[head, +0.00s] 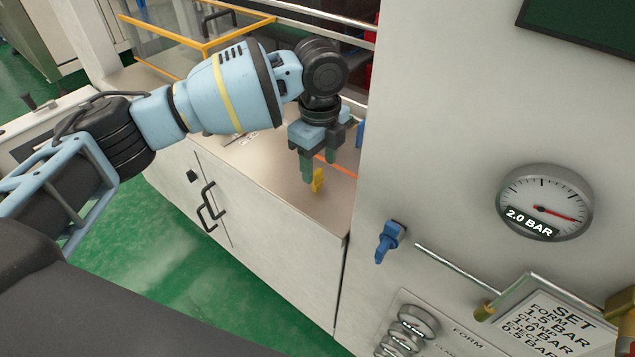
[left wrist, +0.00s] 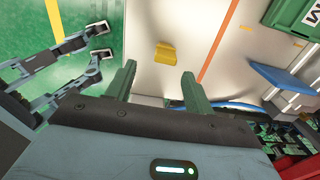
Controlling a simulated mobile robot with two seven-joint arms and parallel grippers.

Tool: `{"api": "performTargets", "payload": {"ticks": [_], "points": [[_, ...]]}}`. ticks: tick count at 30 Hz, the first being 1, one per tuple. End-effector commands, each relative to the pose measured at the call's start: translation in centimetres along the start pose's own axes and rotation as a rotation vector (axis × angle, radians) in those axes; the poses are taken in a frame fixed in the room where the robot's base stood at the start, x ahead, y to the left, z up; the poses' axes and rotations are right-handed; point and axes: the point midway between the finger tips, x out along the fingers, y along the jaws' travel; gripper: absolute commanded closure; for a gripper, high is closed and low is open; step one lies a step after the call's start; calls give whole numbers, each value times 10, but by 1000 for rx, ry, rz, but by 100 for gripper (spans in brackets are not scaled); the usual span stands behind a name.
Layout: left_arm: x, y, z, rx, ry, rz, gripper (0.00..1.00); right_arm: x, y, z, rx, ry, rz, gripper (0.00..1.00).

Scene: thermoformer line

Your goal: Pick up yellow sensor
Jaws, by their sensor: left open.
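The yellow sensor (head: 318,179) is a small block on the beige worktop (head: 275,170) of the machine cabinet, near its front edge. In the left wrist view the sensor (left wrist: 167,53) lies just beyond the fingertips, roughly between their lines. My left gripper (head: 318,170) points down above the worktop at the sensor, its green fingers apart. In the left wrist view the left gripper (left wrist: 156,75) is open with nothing between its fingers. In the head view one finger partly overlaps the sensor's area. My right gripper is not in view.
An orange line (left wrist: 219,42) runs along the worktop beside the sensor. A blue part (left wrist: 283,80) and a green box (left wrist: 293,15) lie to the right in the wrist view. A grey wall panel with a pressure gauge (head: 544,203) and blue valve (head: 390,241) stands close on the right.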

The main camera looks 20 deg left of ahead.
Motion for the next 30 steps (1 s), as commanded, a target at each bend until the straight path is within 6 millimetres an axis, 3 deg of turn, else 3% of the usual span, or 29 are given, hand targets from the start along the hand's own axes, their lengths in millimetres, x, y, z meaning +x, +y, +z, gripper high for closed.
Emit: {"api": "performTargets", "payload": {"ticks": [8,18,27,30], "points": [[13,0,2,-1,-1,0,47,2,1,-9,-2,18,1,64],[55,-2,9,-1,0,0,47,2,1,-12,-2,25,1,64],[60,-3,9,-1,-1,-1,47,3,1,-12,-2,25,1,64],[60,-2,9,-1,-1,-1,58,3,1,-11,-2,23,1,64]]}}
